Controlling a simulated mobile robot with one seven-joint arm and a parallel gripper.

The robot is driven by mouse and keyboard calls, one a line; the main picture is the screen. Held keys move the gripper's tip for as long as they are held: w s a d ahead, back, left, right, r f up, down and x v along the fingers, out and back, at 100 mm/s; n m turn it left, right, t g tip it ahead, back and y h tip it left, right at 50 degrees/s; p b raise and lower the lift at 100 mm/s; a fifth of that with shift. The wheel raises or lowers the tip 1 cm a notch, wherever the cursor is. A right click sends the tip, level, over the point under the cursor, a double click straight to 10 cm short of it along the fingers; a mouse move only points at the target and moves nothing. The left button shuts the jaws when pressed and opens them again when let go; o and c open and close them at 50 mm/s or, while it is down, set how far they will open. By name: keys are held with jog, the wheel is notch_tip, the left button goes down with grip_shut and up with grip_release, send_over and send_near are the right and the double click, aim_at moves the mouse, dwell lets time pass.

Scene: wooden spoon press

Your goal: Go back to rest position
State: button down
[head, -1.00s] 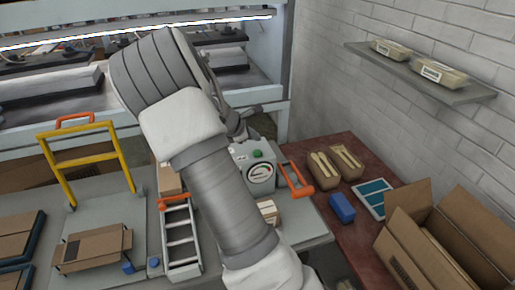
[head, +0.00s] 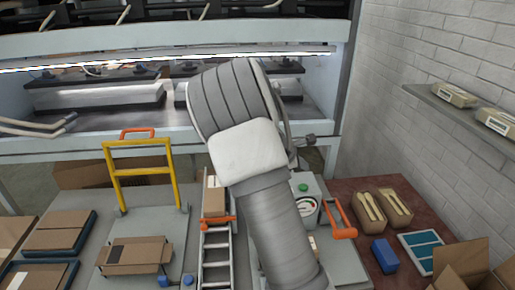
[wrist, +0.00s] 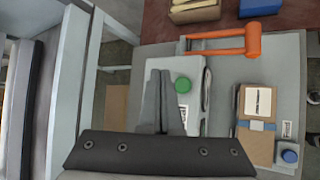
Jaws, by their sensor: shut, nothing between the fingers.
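My gripper (wrist: 163,75) shows in the wrist view with its two dark fingers together and nothing between them. It points over the grey machine box (wrist: 187,70) with a green button (wrist: 182,85). The fingers cover part of that box, and I cannot tell the height between them. In the head view my arm is raised in the middle of the picture and hides most of my gripper. The machine box with its round dial (head: 306,206) and orange lever (head: 341,219) stands just right of my arm.
The large press (head: 100,95) spans the back. A yellow frame (head: 140,176) and open carton (head: 140,254) stand left on the bench. Spoon bags (head: 370,208), a blue block (head: 384,256) and another open carton (head: 462,265) are at right. A wall shelf (head: 460,112) is above.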

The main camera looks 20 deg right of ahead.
jog(key=s+a+r+m+t+y, duration=0.1)
jog(key=s+a+r+m+y, duration=0.3)
jog(key=s+a, duration=0.8)
jog(key=s+a+r+m+t+y, duration=0.1)
jog(key=s+a+r+m+y, duration=0.3)
jog(key=s+a+r+m, duration=0.5)
jog(key=s+a+r, duration=0.2)
jog(key=s+a, duration=0.2)
jog(key=s, duration=0.5)
jog(key=shift+a+r+y, duration=0.15)
jog(key=shift+r+y, duration=0.15)
